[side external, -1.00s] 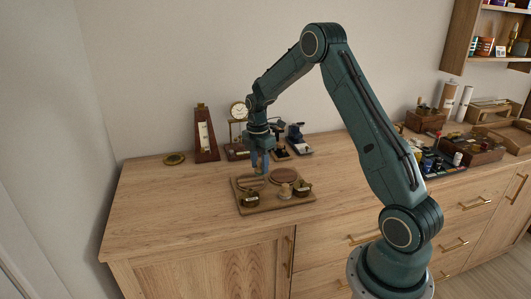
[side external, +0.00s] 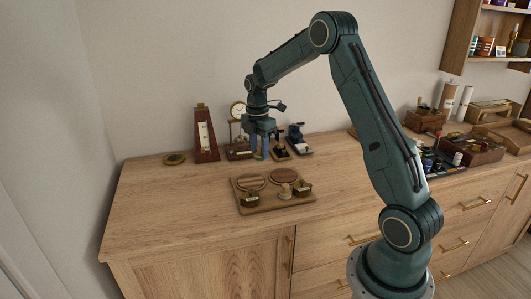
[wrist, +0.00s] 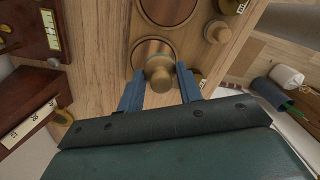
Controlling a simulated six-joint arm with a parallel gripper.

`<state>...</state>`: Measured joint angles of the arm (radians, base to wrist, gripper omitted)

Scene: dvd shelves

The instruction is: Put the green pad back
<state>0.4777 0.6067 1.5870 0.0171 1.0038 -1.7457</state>
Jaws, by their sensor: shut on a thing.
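My gripper (side external: 260,154) is behind and above the wooden tray (side external: 285,206) in the side view. In the wrist view its two blue fingers (wrist: 160,91) are shut on a round tan knob (wrist: 159,74), held off the tray. The tray has a left round place (side external: 250,183) with a light brown face and a right round place (side external: 284,176) with a reddish brown face.
A wooden knobbed piece (side external: 286,191) and two brass pieces (side external: 250,199) (side external: 304,188) stand on the tray's front part. The counter left of the tray is clear.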

